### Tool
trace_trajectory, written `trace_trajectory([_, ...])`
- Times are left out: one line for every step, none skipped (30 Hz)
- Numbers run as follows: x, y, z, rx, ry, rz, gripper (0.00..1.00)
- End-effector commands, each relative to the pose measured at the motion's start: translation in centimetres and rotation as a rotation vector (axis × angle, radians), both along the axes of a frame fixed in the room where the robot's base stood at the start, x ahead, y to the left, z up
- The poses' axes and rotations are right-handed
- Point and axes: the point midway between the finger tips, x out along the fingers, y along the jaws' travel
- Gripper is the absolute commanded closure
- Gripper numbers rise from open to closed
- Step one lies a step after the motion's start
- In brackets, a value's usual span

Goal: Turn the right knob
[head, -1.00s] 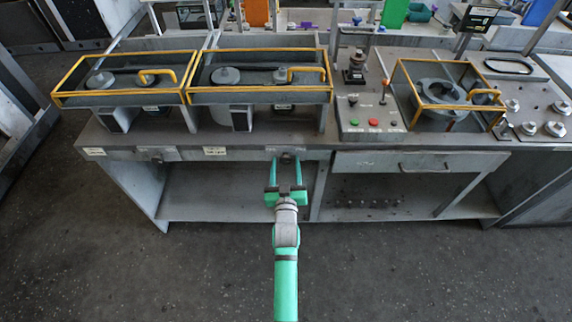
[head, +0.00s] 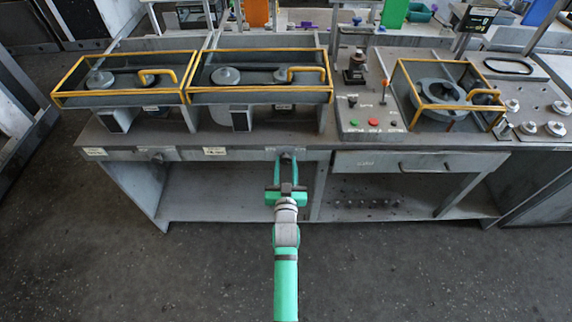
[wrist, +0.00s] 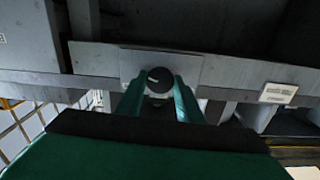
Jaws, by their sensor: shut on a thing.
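The right knob (head: 287,155) is a small dark knob on the front panel of the bench, below the right yellow-framed box. In the wrist view the knob (wrist: 159,79) is round and black with a short white mark at its left side. My green gripper (head: 287,163) reaches straight at the panel, its two fingers on either side of the knob. My gripper is shut on the knob, and the fingertips partly hide its sides. The left knob (head: 157,157) sits apart on the same front panel.
Two yellow-framed boxes (head: 190,76) stand on the bench above the panel. To the right are a control panel with red and green buttons (head: 373,123) and a drawer with a handle (head: 427,167). The lower shelf (head: 225,195) is open, and the floor in front is clear.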

Motion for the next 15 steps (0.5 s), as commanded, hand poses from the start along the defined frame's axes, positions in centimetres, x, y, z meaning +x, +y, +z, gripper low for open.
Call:
trace_trajectory([-0.02, -0.06, 0.00, 0.034, 0.000, -0.001, 0.89])
trace_trajectory([-0.02, -0.06, 0.01, 0.058, 0.000, -0.001, 0.89])
trace_trajectory([-0.02, -0.05, 0.00, 0.090, 0.000, -0.001, 0.89])
trace_trajectory([-0.02, -0.03, 0.00, 0.113, 0.000, 0.000, 0.89])
trace_trajectory([-0.02, -0.01, 0.00, 0.138, 0.000, 0.000, 0.89])
trace_trajectory([-0.02, -0.02, 0.00, 0.169, 0.000, 0.000, 0.89])
trace_trajectory([-0.02, -0.04, 0.00, 0.192, 0.000, -0.001, 0.89])
trace_trajectory([-0.02, -0.06, 0.00, 0.215, 0.000, -0.001, 0.89])
trace_trajectory([-0.02, -0.07, 0.00, 0.245, 0.000, -0.001, 0.89])
trace_trajectory([-0.03, -0.06, 0.00, 0.267, 0.000, -0.001, 0.89])
trace_trajectory([-0.03, -0.05, 0.00, 0.287, 0.000, 0.000, 0.89])
trace_trajectory([-0.03, -0.03, 0.00, 0.314, 0.000, 0.000, 0.89])
trace_trajectory([-0.02, -0.02, 0.00, 0.333, 0.000, 0.000, 0.89])
trace_trajectory([-0.02, -0.02, 0.00, 0.350, 0.000, 0.000, 0.89])
trace_trajectory([-0.02, -0.04, -0.01, 0.373, 0.000, 0.000, 0.89])
